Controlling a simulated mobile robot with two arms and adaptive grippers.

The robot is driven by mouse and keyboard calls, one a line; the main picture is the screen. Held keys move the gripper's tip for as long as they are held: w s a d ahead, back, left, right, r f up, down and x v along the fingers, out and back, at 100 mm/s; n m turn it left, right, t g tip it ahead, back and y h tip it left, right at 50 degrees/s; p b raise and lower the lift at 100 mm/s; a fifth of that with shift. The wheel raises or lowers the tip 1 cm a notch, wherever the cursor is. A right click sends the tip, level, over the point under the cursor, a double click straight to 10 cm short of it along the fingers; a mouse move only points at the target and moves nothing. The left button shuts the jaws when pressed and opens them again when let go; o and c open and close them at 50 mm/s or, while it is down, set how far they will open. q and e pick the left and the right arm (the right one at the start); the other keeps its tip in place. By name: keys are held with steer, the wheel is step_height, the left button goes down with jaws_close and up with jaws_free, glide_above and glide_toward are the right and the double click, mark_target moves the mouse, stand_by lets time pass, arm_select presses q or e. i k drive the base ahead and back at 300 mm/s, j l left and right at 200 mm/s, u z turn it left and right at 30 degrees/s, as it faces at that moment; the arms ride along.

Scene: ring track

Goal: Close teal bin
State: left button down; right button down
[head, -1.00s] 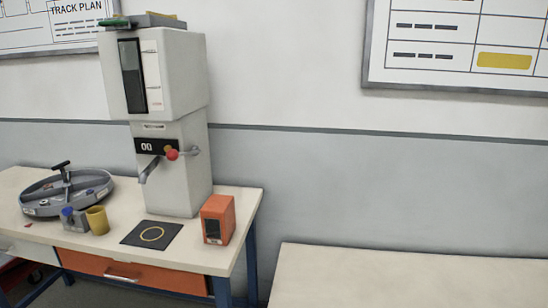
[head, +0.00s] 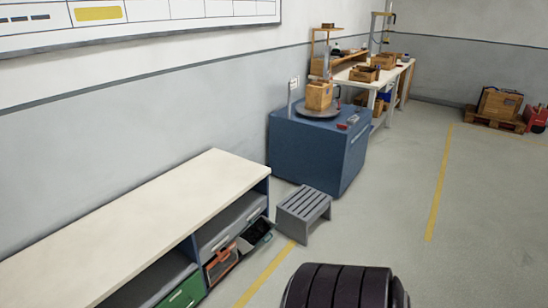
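No bin that I can clearly call teal shows. Under the long pale-topped bench (head: 130,220) in the head view are small bins. A green bin (head: 186,291) is cut by the bottom edge, an orange-framed bin (head: 221,263) is beside it, and a dark bin (head: 256,236) at the right end sticks out past the bench front, its open top showing dark contents. Neither of my grippers is in view.
A grey slatted step stool (head: 304,208) stands on the floor just right of the bins. A blue cabinet (head: 315,155) is behind it, with a worktable (head: 375,80) farther back. Open floor lies right, with yellow lines (head: 437,190).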

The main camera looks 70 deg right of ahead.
mark_target(245, 241)
steer(key=k+z, duration=0.15)
steer(key=z, duration=0.25)
steer(key=k+z, duration=0.2)
steer(key=z, duration=0.2)
steer(key=k+l+z, duration=0.1)
steer(key=z, duration=0.3)
